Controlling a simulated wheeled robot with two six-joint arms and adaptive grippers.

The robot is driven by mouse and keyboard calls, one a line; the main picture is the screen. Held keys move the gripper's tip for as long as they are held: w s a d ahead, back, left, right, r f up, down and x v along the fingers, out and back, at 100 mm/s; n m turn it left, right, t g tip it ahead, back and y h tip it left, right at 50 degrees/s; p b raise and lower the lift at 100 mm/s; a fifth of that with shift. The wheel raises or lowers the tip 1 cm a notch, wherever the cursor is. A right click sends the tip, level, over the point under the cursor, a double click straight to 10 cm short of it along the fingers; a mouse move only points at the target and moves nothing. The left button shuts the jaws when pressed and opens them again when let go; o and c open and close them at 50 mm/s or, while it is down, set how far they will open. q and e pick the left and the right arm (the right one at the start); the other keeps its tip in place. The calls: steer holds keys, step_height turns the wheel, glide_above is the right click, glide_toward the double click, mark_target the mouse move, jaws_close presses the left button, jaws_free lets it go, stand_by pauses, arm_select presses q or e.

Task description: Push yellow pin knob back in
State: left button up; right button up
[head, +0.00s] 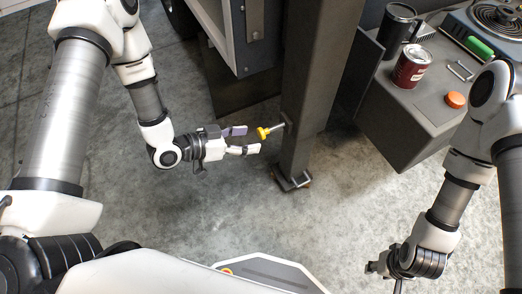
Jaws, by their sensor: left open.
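The yellow pin knob (263,134) sticks out to the left of the dark upright post (310,105) on a short metal pin (278,127). A length of the pin shows between knob and post. My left gripper (248,140) is open and points right. Its fingertips are just left of the knob, and no contact can be made out. My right gripper (380,268) is low at the right, away from the post. Its fingers are small and partly hidden, so their opening is unclear.
A grey cabinet (390,115) at the right bears a dark red can (411,68), a black cup (396,25), an orange cap (455,100) and a green object (480,46). The post's foot (293,180) stands on the concrete floor (230,210). Floor space below the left gripper is clear.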

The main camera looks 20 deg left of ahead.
arm_select(q)
steer(key=w+a+f+m+t+h+b, duration=0.1)
steer(key=w+f+h+b, duration=0.15)
steer(key=f+b, duration=0.55)
steer(key=t+b, duration=0.2)
steer(key=b, duration=1.2)
glide_toward(259, 133)
steer(key=x, duration=0.3)
steer(key=shift+m+h, duration=0.25)
steer(key=shift+m, duration=0.15)
steer(key=b+x, duration=0.1)
steer(key=x, duration=0.1)
steer(key=b+x, duration=0.1)
steer(key=x, duration=0.1)
steer(key=b+x, duration=0.1)
steer(key=x, duration=0.2)
steer(key=shift+f+b, duration=0.3)
steer(key=shift+f, duration=0.1)
steer(key=shift+w+d+r, duration=0.2)
steer(key=shift+w, duration=0.05)
arm_select(e)
step_height(259, 133, down, 30)
steer(key=shift+w+r, duration=0.2)
arm_select(q)
steer(key=shift+c, duration=0.3)
